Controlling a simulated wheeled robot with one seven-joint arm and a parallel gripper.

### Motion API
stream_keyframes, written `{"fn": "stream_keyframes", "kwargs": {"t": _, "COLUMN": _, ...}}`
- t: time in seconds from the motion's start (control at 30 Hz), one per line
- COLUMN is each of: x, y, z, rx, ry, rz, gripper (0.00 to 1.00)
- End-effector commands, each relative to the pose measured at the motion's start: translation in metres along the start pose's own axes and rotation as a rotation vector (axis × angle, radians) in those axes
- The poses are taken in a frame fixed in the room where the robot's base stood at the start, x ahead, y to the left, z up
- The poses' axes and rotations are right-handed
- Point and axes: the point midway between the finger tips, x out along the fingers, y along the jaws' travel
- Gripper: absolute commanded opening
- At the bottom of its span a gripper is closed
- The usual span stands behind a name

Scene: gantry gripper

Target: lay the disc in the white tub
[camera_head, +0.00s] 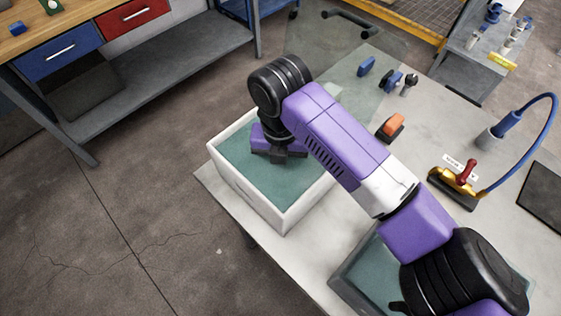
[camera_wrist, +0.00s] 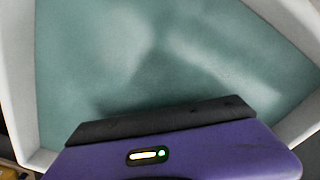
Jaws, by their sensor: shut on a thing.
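The white tub (camera_head: 243,198) with a teal floor stands on the left end of the grey table. Its walls also show at the edges of the wrist view (camera_wrist: 17,85). My gripper (camera_head: 281,155) points down inside the tub's outline, over the teal floor. In the wrist view my gripper (camera_wrist: 165,120) shows as a dark bar across the lower middle. It is shut, but what it grips is hidden behind the jaws and hand. No disc can be made out in either view. I cannot tell its height above the floor.
On the table an orange-topped block (camera_head: 391,126), blue pieces (camera_head: 366,66) and a gold fixture with a red handle (camera_head: 464,174) lie to the right. A second teal-floored tray (camera_head: 352,273) is partly behind my arm. A workbench (camera_head: 130,75) stands back left.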

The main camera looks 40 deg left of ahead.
Motion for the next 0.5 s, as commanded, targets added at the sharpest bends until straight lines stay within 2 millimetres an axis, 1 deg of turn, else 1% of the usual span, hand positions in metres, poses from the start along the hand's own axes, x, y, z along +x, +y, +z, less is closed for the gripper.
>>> {"fn": "stream_keyframes", "kwargs": {"t": 0.27, "x": 0.0024, "y": 0.0000, "z": 0.0003, "rx": 0.000, "ry": -0.001, "rz": 0.000, "gripper": 0.00}}
{"fn": "stream_keyframes", "kwargs": {"t": 0.3, "x": 0.0029, "y": 0.0000, "z": 0.0002, "rx": 0.000, "ry": -0.001, "rz": 0.000, "gripper": 0.56}}
{"fn": "stream_keyframes", "kwargs": {"t": 0.37, "x": 0.0021, "y": 0.0000, "z": 0.0003, "rx": 0.000, "ry": -0.001, "rz": 0.000, "gripper": 0.68}}
{"fn": "stream_keyframes", "kwargs": {"t": 0.4, "x": 0.0022, "y": 0.0000, "z": 0.0002, "rx": 0.000, "ry": -0.001, "rz": 0.000, "gripper": 0.75}}
{"fn": "stream_keyframes", "kwargs": {"t": 0.5, "x": 0.0021, "y": 0.0000, "z": 0.0002, "rx": 0.000, "ry": 0.000, "rz": 0.000, "gripper": 0.76}}
